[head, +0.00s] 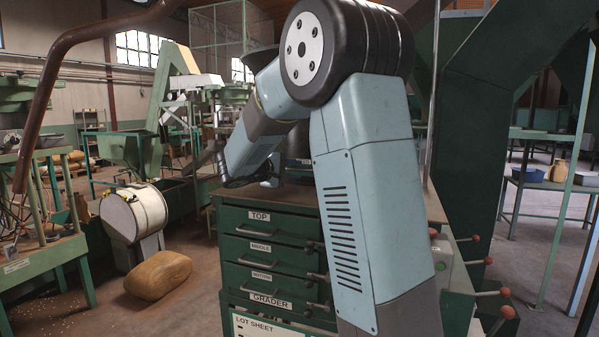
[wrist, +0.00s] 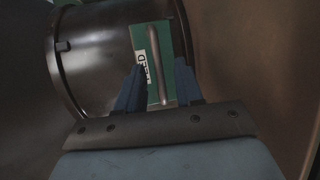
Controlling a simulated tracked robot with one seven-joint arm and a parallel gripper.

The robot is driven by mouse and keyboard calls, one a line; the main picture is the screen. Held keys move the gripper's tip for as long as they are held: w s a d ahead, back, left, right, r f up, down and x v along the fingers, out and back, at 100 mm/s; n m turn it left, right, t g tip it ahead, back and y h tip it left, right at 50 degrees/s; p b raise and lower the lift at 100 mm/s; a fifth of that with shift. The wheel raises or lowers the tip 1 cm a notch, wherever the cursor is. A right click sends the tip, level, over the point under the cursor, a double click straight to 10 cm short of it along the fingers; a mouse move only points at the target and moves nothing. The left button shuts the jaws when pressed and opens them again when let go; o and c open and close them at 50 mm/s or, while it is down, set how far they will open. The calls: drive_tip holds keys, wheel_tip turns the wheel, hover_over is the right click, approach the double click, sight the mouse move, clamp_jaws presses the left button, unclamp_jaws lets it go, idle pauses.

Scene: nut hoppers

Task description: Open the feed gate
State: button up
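In the wrist view a green plate (wrist: 176,42) with a long grey bar handle (wrist: 155,58) sits against a dark round hopper body (wrist: 92,60). This looks like the feed gate. A white label (wrist: 140,66) beside the bar is partly hidden by a finger, so I cannot read it fully. My gripper (wrist: 161,72) is open, with one blue finger on each side of the bar's near end. I see gaps between fingers and bar. In the head view my gripper (head: 248,180) is low behind my arm, above the grader cabinet; the gate is hidden there.
The green grader cabinet (head: 232,220) has drawers labelled TOP, MIDDLE and BOTTOM. Levers with red knobs (head: 505,292) stick out at its right. A brown curved surface (wrist: 250,60) is close at right in the wrist view.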

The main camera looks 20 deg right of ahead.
sight(298, 170)
drive_tip(key=shift+x, duration=1.5)
drive_tip(key=shift+c, duration=0.5)
clamp_jaws()
drive_tip(key=shift+f, duration=0.1)
